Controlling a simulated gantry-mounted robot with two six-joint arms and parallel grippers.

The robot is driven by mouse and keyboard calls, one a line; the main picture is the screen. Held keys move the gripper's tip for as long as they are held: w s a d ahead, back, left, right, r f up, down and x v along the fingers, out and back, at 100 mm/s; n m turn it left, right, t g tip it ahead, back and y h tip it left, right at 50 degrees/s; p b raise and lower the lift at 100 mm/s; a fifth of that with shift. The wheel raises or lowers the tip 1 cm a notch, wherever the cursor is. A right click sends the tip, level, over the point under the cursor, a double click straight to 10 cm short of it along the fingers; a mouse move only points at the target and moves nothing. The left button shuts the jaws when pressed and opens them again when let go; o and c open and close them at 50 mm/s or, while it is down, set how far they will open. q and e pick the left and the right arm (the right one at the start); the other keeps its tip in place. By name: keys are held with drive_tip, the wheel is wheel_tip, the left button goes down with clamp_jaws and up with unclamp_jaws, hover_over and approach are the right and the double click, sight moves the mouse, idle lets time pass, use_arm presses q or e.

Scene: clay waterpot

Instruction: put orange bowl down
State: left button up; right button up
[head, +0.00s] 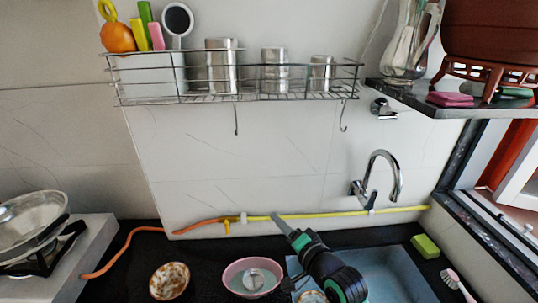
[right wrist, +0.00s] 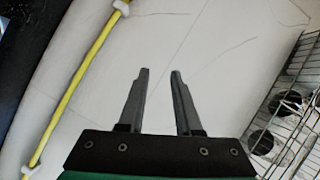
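An orange-brown patterned bowl (head: 169,280) stands upright on the black counter at the lower left of the head view. Another bowl (head: 312,297) with an orange-toned rim shows partly at the bottom edge, in the blue-grey sink (head: 385,268); my right arm partly covers it. My right gripper (head: 277,217) is raised near the wall, to the right of the patterned bowl and apart from it. In the right wrist view the right gripper (right wrist: 160,73) is open, with nothing between its fingers. My left gripper is not in view.
A pink bowl (head: 238,287) holding a metal cup stands between the patterned bowl and the sink. A yellow-and-orange hose (head: 310,216) runs along the wall. A tap (head: 382,170) and wire rack (head: 235,97) are above. A stove with a pan (head: 32,215) is at left.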

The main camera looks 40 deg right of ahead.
drive_tip(key=a+r+n+t+y, duration=0.1)
drive_tip(key=a+r+n+t, duration=0.25)
drive_tip(key=r, duration=0.65)
drive_tip(key=a+r+n+t, duration=0.2)
drive_tip(key=a+r+n, duration=0.2)
drive_tip(key=r, duration=0.7)
drive_tip(key=s+a+r+n+t+y, duration=0.2)
drive_tip(key=s+a+r+n+t, duration=0.1)
drive_tip(key=s+r, duration=0.4)
drive_tip(key=s+a+r+n+t+y, duration=0.2)
drive_tip(key=s+a+r+n, duration=0.4)
drive_tip(key=r, duration=0.7)
drive_tip(key=shift+s+t, duration=0.4)
drive_tip(key=shift+t, duration=0.45)
drive_tip(key=shift+r, duration=0.15)
